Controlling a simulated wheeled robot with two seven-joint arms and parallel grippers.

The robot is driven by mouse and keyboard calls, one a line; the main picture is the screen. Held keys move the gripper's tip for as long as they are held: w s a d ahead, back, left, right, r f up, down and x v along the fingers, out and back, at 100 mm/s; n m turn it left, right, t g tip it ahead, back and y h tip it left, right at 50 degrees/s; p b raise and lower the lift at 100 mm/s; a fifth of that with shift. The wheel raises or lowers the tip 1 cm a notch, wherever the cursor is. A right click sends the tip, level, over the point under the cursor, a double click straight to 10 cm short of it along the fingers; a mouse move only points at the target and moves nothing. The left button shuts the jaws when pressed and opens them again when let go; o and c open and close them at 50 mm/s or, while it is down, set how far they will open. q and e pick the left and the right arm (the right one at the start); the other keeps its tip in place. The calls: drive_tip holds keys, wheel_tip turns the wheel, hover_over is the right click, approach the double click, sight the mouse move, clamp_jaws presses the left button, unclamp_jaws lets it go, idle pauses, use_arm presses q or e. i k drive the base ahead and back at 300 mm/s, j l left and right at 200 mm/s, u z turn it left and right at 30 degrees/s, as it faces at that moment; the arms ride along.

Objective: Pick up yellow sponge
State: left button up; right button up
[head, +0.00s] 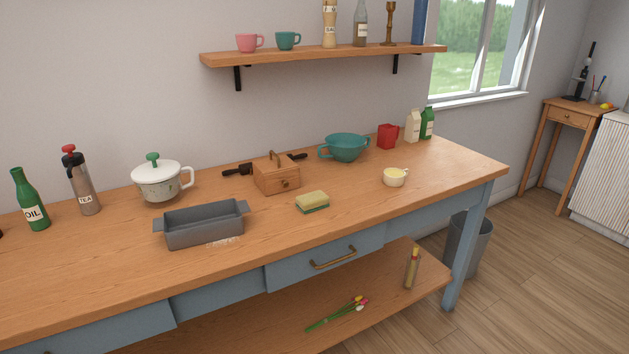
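The yellow sponge (313,201) has a green underside. It lies flat on the wooden counter (350,218), near the front edge and above the drawer with the brass handle. Nothing touches it. Neither of my grippers shows in the head view.
A grey loaf tin (203,225) stands left of the sponge. A wooden box with a knob (277,175) stands behind it to the left. A teal colander (345,147) is farther back, and a small cream cup (395,176) is to the right. The counter in front of the sponge is clear.

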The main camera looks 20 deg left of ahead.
sight(317, 199)
drive_tip(key=i+l+u, duration=0.2)
drive_tip(key=i, duration=0.3)
drive_tip(key=i+l+u, duration=0.2)
drive_tip(key=i, duration=0.25)
drive_tip(key=i+j, duration=0.05)
drive_tip(key=j, duration=0.05)
